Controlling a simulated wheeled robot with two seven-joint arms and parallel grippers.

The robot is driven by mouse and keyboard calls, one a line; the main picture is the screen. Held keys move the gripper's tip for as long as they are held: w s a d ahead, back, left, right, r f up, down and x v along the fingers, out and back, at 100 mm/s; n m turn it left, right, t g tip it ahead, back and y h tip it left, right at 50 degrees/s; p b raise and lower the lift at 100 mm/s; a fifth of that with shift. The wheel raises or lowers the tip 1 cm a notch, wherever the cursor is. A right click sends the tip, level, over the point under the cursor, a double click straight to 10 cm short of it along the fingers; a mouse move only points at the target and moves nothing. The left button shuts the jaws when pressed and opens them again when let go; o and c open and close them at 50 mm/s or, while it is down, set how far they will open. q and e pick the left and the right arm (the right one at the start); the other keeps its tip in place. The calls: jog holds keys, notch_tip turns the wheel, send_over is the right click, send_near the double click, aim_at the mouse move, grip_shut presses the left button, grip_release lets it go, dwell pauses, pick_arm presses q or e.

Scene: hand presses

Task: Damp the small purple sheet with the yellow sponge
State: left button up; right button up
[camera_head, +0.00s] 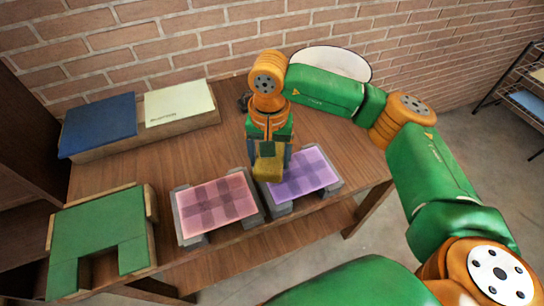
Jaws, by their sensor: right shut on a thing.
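The small purple sheet (307,178) lies on a grey block frame at the front right of the wooden table. My right gripper (269,158) points down and is shut on the yellow sponge (268,169). The sponge is over the left edge of the purple sheet and hides that part of it. I cannot tell whether the sponge touches the sheet. My left gripper is not in view.
A pink sheet (215,202) lies on a second grey frame just left. A green slotted board (103,238) is at the front left. A blue block (98,125) and a pale green block (179,103) lie at the back left. The middle of the table (180,155) is clear.

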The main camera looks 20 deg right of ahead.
jog(key=shift+a+r+p, duration=0.15)
jog(key=shift+r+p, duration=0.25)
jog(key=shift+r, duration=0.5)
jog(key=shift+d+r, duration=0.15)
jog(key=shift+d, duration=0.05)
jog(key=shift+a, duration=0.15)
